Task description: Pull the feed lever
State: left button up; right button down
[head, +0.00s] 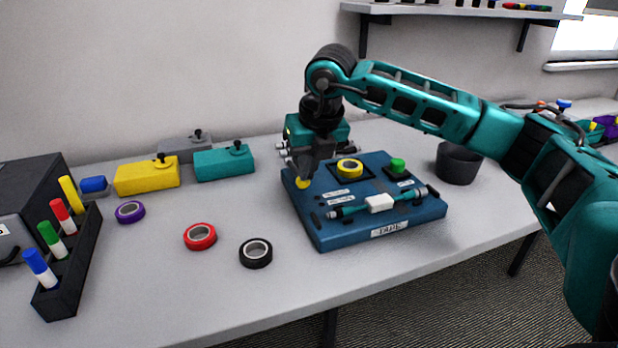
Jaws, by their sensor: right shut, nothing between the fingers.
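A blue board (330,236) lies on the table right of the middle. A round yellow knob (303,184), which looks like the end of the feed lever, shows at the board's left side. The lever's shaft is hidden behind my right gripper (306,174). This gripper points down over the board's back left part, with its fingertips shut and right at the knob. Nothing is held between them; I cannot tell whether they touch the knob. My left gripper is not in view.
The board also carries a yellow tape roll (350,167), a green button (397,165) and a cable with a white block (380,203). Red (200,236) and black (256,253) tape rolls lie left of it. A dark cup (458,164) stands right. The front table is clear.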

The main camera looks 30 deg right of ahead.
jog(key=shift+s+f+t+b, duration=0.2)
jog(key=shift+f+t+b, duration=0.3)
jog(key=shift+f+b, duration=0.25)
jog(key=shift+s+f+b, duration=0.1)
jog(key=shift+f+b, duration=0.25)
jog(key=shift+b, duration=0.05)
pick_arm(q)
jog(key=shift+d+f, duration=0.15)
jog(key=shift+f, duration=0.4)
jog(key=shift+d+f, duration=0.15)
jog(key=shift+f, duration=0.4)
pick_arm(e)
jog(key=shift+a, duration=0.1)
jog(key=shift+s+f, duration=0.15)
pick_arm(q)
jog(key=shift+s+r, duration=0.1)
